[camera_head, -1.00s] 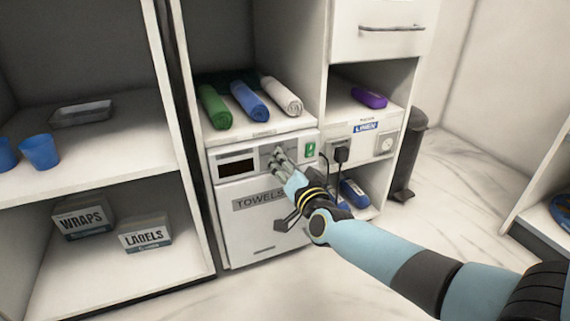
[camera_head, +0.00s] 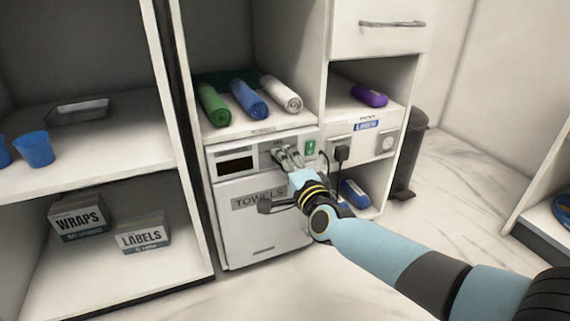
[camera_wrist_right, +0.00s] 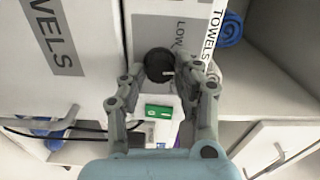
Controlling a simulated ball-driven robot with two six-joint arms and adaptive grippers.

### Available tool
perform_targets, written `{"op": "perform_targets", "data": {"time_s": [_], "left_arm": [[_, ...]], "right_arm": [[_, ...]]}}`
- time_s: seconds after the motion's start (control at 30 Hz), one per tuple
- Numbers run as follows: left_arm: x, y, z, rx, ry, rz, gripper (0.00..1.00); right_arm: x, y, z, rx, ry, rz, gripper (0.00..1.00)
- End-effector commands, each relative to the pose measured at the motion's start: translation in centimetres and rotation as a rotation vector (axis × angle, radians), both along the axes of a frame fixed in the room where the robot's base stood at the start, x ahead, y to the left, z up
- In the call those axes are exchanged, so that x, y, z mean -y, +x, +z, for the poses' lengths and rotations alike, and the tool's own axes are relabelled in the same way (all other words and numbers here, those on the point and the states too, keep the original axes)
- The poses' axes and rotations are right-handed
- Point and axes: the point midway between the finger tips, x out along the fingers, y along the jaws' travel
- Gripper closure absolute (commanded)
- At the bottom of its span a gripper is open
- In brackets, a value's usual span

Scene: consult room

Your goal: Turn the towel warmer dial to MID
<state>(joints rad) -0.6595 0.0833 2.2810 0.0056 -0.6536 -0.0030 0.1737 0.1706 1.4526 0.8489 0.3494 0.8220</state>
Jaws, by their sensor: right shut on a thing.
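The towel warmer (camera_head: 235,228) is a white cabinet with a "TOWELS" label and a dark display (camera_head: 236,164) on its upper panel. My right gripper (camera_head: 280,152) is at that panel, right of the display, and hides the dial in the head view. In the right wrist view the black round dial (camera_wrist_right: 157,63) sits between the fingertips of my right gripper (camera_wrist_right: 163,76), which is shut on it. A short white mark shows on the dial's right side. The word "LOW" is printed beside it; "MID" is not readable. My left gripper is not in view.
A green switch (camera_head: 310,147) is just right of the dial, with a black plug (camera_head: 341,153) and cord further right. Rolled green (camera_head: 213,104), blue (camera_head: 249,99) and white (camera_head: 280,94) towels lie on the shelf above. An open shelf unit stands at left.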

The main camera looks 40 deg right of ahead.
Motion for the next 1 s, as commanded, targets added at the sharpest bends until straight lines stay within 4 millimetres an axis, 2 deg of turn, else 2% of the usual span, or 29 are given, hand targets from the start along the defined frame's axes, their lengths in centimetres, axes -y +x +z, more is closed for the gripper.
{"op": "perform_targets", "data": {"time_s": [0.3, 0.77, 0.8, 0.93, 1.0], "left_arm": [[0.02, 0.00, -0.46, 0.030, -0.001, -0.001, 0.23], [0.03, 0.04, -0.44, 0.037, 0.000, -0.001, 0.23], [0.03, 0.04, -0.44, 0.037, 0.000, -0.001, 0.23], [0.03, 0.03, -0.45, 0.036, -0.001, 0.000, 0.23], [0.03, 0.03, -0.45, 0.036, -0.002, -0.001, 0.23]], "right_arm": [[-0.02, -0.09, -0.23, 0.018, 0.092, 0.001, 1.00], [-0.01, -0.10, -0.22, 0.021, 0.103, 0.001, 1.00], [-0.01, -0.10, -0.22, 0.021, 0.103, 0.001, 0.65], [-0.01, -0.07, -0.18, 0.022, 0.103, 0.001, 0.48], [-0.01, -0.06, -0.15, 0.022, 0.103, 0.001, 0.45]]}}
